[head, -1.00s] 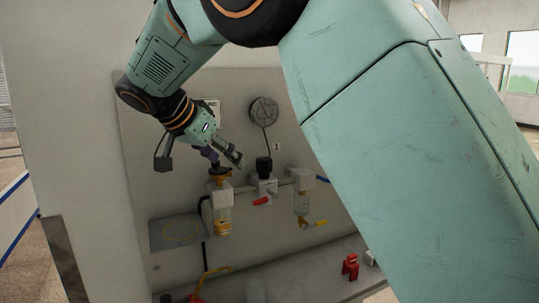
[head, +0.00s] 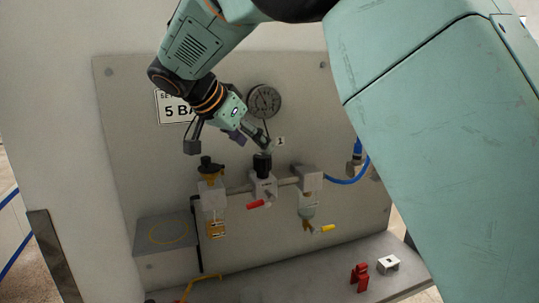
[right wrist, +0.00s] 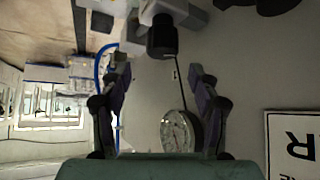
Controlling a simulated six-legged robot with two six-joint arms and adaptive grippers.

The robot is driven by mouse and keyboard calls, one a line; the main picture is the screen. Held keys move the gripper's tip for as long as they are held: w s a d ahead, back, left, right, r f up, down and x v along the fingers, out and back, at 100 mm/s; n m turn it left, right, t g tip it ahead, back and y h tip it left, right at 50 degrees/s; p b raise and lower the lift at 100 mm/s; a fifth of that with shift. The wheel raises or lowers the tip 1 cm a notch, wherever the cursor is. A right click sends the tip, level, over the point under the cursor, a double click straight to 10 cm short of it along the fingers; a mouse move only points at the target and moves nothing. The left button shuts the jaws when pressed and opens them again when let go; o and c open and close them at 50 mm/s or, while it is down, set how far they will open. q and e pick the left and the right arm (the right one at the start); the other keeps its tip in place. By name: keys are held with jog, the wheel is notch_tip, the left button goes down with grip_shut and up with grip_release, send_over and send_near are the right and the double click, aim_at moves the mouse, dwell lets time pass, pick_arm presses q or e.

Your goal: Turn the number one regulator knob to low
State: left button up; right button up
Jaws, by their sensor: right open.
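The black regulator knob (head: 262,163) tops the middle unit on the wall panel, beside a small number label (head: 281,140). In the right wrist view the black knob (right wrist: 162,36) lies beyond the fingertips, roughly in line with the gap between them. My right gripper (head: 228,146) is open and empty, above and left of the knob in the head view, one finger close to it in the picture. The open fingers also show in the right wrist view (right wrist: 158,82). I cannot make out the knob's setting. My left gripper is not in view.
A round gauge (head: 264,101) hangs above the knob. A red handle (head: 257,204) sticks out below. A red part (head: 360,277) lies on the ledge.

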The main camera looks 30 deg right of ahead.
aim_at(261, 156)
jog(key=p+x, duration=0.1)
jog(key=x, duration=0.5)
jog(key=shift+w+f, duration=0.1)
jog(key=shift+f, duration=0.2)
jog(key=shift+w+a, duration=0.1)
jog(key=shift+a, duration=0.25)
jog(key=shift+a+r, duration=0.1)
jog(key=shift+c, duration=0.9)
jog(key=shift+d, duration=0.4)
jog(key=c, duration=1)
jog(key=shift+f+b, duration=0.3)
